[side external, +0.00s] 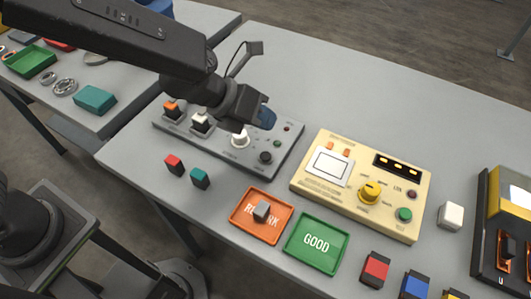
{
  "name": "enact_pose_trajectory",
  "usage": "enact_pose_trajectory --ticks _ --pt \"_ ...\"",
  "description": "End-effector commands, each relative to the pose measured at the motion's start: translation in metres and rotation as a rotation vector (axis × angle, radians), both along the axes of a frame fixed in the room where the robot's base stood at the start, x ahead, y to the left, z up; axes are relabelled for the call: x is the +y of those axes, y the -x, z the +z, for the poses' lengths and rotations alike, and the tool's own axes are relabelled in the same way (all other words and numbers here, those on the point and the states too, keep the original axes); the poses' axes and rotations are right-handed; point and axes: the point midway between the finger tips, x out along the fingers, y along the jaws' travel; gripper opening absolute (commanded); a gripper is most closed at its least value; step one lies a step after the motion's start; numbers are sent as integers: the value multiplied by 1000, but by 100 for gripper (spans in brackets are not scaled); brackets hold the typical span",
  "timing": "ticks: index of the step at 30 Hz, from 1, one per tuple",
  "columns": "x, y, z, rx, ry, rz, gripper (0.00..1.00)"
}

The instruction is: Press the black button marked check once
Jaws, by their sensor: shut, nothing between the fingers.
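A round black button (265,157) sits at the right front part of a grey panel (222,151) on the table; the lettering beside it is too small to read. My gripper (267,118) is shut and empty. In this view it appears over the back part of the grey panel, above and apart from the black button in the picture. Its height over the panel is hard to judge. The black button is in plain sight, while my arm hides part of the panel's back edge.
The grey panel also bears a white knob (240,140), a small green button (277,143) and orange-topped and white-topped parts at its left. A cream panel (342,213) stands to the right. Orange (240,226) and green (300,262) trays lie in front. The table behind is clear.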

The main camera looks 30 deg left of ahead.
Motion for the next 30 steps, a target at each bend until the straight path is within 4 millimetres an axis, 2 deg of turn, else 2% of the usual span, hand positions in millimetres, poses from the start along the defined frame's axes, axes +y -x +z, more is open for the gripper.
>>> enact_pose_trajectory --ticks 21,30 --pt "0 0 -60 5 0 3 0" --pt "0 -1 -70 0 0 3 0"
